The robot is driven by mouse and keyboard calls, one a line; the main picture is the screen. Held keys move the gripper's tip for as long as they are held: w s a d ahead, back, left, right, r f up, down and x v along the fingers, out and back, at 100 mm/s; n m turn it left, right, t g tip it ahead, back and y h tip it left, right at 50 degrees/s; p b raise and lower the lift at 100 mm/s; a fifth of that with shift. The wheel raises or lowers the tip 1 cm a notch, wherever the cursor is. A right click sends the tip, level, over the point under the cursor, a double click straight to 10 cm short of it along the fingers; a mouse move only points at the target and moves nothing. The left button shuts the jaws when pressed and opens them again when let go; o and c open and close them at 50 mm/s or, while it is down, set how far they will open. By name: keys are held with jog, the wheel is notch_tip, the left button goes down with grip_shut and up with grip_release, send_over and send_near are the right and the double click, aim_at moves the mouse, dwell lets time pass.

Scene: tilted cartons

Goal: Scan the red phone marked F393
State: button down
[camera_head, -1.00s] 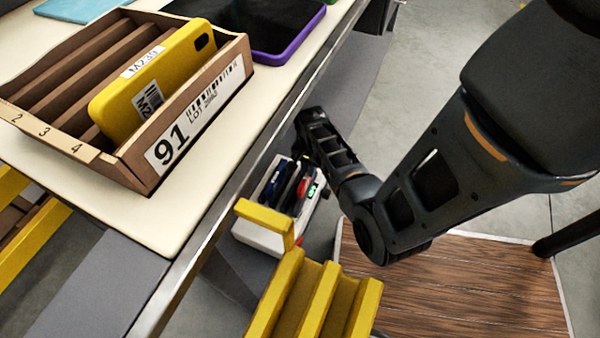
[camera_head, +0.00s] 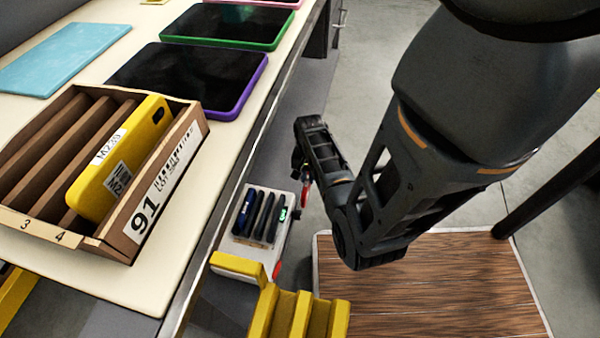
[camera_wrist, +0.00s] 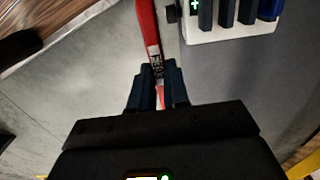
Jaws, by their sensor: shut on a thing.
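My gripper (camera_wrist: 158,72) is shut on a narrow red phone (camera_wrist: 146,28) with a white label; the print is too small to read surely. In the head view the red phone (camera_head: 305,194) shows as a small sliver beside my wrist, to the right of the white slotted holder (camera_head: 245,244) and apart from it. The fingertips are mostly hidden by my arm in that view. The holder contains several dark blue and black phones (camera_head: 262,215), upright in slots. One has a lit green mark (camera_head: 283,214). No scanner is clearly visible.
A table (camera_head: 215,190) bears a brown slotted tray (camera_head: 100,250) marked 91, with a yellow phone (camera_head: 118,165) leaning in it, and several tablets (camera_head: 190,75). A yellow stepped piece (camera_head: 300,315) stands at the front. A wooden floor panel (camera_head: 430,285) lies at right.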

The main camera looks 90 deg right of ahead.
jog(key=s+a+p, duration=0.3)
jog(key=s+a, duration=0.1)
jog(key=s, duration=1.4)
jog(key=shift+s+a, duration=0.2)
jog(key=shift+s, duration=0.05)
jog(key=shift+r+p, duration=0.1)
jog(key=shift+p, duration=0.25)
